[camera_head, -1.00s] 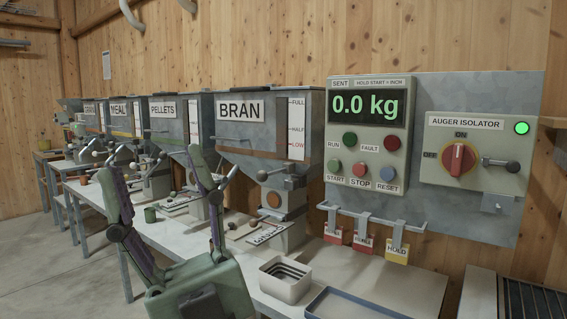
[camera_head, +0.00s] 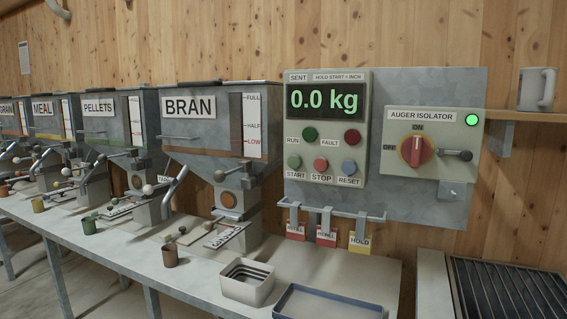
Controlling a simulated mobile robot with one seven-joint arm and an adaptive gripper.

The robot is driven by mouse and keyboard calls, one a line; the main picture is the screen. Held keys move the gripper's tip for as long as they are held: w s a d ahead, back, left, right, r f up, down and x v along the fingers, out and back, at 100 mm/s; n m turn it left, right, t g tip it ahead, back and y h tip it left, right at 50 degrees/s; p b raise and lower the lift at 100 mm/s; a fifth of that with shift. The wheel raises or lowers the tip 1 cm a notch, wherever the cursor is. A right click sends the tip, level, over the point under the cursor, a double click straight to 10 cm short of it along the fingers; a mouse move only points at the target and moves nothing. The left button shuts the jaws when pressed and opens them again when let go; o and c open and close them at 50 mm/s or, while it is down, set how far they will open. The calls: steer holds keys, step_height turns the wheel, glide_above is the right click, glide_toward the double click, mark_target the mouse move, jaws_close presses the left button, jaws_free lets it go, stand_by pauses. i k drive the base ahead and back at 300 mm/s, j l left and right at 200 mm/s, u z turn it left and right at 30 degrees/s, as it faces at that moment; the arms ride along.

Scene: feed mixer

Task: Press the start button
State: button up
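The green start button (camera_head: 294,162) sits at the lower left of the control box (camera_head: 325,125), above its START label. The red stop button (camera_head: 320,165) and the blue-grey reset button (camera_head: 349,167) are to its right. The display (camera_head: 324,101) above reads 0.0 kg in green. A green run lamp (camera_head: 309,134) and a red fault lamp (camera_head: 352,137) sit between display and buttons; neither looks brightly lit. My gripper is outside the current view.
The auger isolator (camera_head: 418,150) has a red knob turned to ON and a lit green lamp (camera_head: 471,120). Coloured tags (camera_head: 326,236) hang from a rail below the buttons. A white container (camera_head: 247,281) and blue tray (camera_head: 329,303) stand on the bench. The BRAN hopper (camera_head: 189,130) is left.

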mark_target(293, 161)
steer(key=i+l+z, duration=0.25)
steer(key=i, duration=0.15)
steer(key=i+l+z, duration=0.25)
steer(key=i, duration=0.2)
